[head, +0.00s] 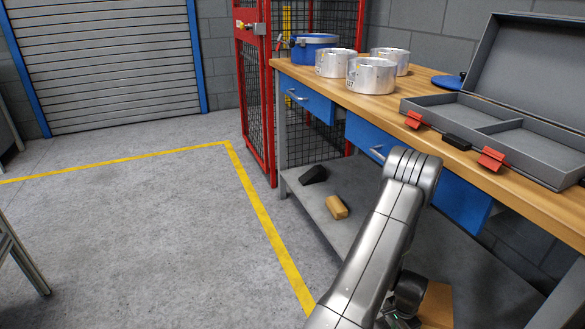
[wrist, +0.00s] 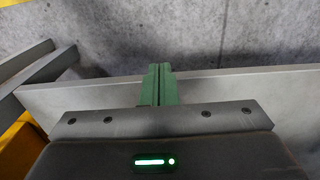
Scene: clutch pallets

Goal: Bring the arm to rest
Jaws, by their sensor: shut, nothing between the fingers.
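My arm (head: 375,250) stands in front of the workbench in the head view, bent at the elbow with its top near the blue drawers. The dark wrist part hangs low at the bottom of the head view, and the fingers are out of sight there. In the wrist view my gripper (wrist: 160,72) points at a grey shelf edge and the concrete floor. Its two green fingers are together with nothing between them.
The workbench (head: 440,92) carries several metal pots, a blue pot (head: 314,48) and an open grey case (head: 500,135). Its lower shelf (head: 318,205) holds a black block (head: 313,174) and a tan block (head: 337,207). The floor (head: 130,240) to the left is clear.

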